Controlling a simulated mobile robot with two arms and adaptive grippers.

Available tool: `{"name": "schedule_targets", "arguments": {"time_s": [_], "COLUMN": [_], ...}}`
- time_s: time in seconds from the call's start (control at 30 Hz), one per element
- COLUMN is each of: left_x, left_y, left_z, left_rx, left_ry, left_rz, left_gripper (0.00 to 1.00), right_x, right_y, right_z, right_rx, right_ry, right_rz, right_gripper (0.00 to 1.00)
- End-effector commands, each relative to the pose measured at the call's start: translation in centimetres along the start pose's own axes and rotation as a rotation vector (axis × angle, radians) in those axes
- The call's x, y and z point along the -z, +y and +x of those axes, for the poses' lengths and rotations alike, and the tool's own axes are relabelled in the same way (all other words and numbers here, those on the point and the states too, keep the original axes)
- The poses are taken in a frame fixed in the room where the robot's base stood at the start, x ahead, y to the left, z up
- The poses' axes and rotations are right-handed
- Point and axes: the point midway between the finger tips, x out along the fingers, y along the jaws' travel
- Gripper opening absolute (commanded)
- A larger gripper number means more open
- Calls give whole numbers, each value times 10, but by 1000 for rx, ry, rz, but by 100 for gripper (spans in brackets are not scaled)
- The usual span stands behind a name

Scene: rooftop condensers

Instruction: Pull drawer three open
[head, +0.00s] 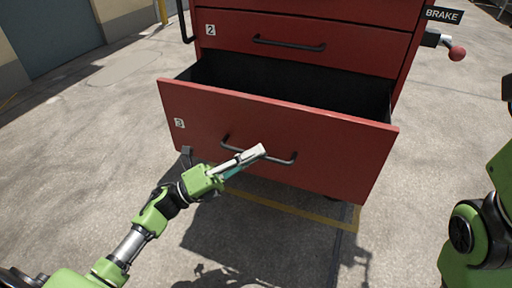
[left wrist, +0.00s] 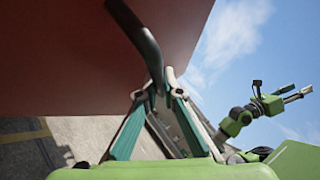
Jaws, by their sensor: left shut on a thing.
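Drawer three (head: 280,140) is the red drawer with a "3" label, low on the red cabinet. It stands pulled well out, and its dark inside shows empty where visible. Its black bar handle (head: 283,160) runs across the front panel. My left gripper (head: 258,152) is shut on this handle at its left-middle part. In the left wrist view the handle (left wrist: 150,50) runs down between the two fingertips (left wrist: 158,85), beside the red drawer front (left wrist: 80,60). My right gripper is outside the head view; in the left wrist view it shows small and far off (left wrist: 298,94), its jaws unclear.
Drawer two (head: 310,40) above is closed, with its own black handle (head: 290,44). A lever with a red knob (head: 457,53) and a "BRAKE" sign (head: 443,15) sticks out at the cabinet's right. The concrete floor (head: 80,160) in front and at the left is clear.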

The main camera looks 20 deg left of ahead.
Motion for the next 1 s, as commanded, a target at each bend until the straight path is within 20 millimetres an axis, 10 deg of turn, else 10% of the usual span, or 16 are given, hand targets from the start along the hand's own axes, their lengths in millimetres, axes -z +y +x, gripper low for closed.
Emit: {"name": "schedule_targets", "arguments": {"time_s": [0.4, 0.5, 1.0], "left_x": [1, 1, 1], "left_y": [0, 0, 1], "left_z": [-1, -1, -21], "left_rx": [-2, -2, -4], "left_ry": [-1, -1, -2], "left_rz": [-1, -1, -2], "left_gripper": [0, 25, 25], "right_x": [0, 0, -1], "right_y": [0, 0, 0], "right_z": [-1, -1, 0], "right_rx": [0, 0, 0], "right_ry": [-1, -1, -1], "right_rz": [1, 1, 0], "right_gripper": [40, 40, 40]}}
